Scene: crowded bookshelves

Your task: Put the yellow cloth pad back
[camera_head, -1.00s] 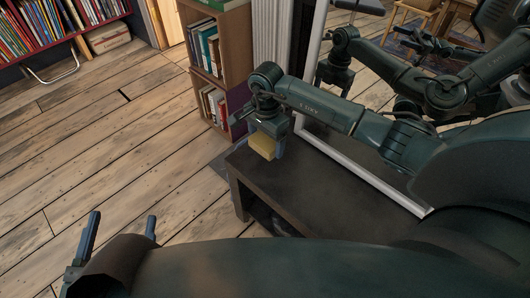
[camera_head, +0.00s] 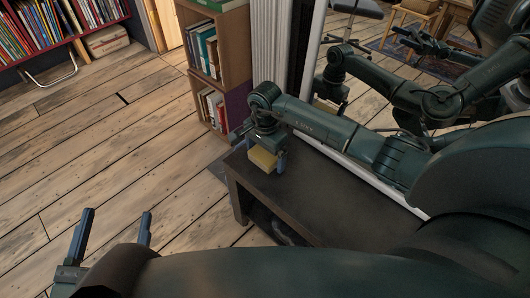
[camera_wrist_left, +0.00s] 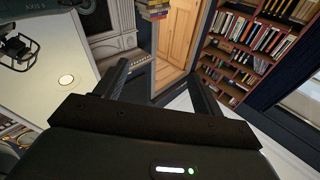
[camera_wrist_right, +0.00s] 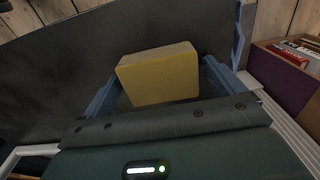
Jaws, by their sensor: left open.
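The yellow cloth pad (camera_head: 262,159) is a small block between the fingers of my right gripper (camera_head: 266,164), over the far left end of a dark low table (camera_head: 290,205). My right gripper looks shut on it. In the right wrist view the pad (camera_wrist_right: 160,75) fills most of the space between the blue fingers. The exact contact at its sides and any gap beneath it cannot be made out. My left gripper (camera_head: 115,235) is open and empty over the wooden floor at lower left. It also shows empty in the left wrist view (camera_wrist_left: 158,80).
A wooden bookcase (camera_head: 225,75) stands just beyond the table's far end. A mirror with a pale frame (camera_head: 340,150) runs along the table's right side, reflecting my arm. Another bookshelf (camera_head: 60,35) stands at upper left. The floor (camera_head: 110,145) between is clear.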

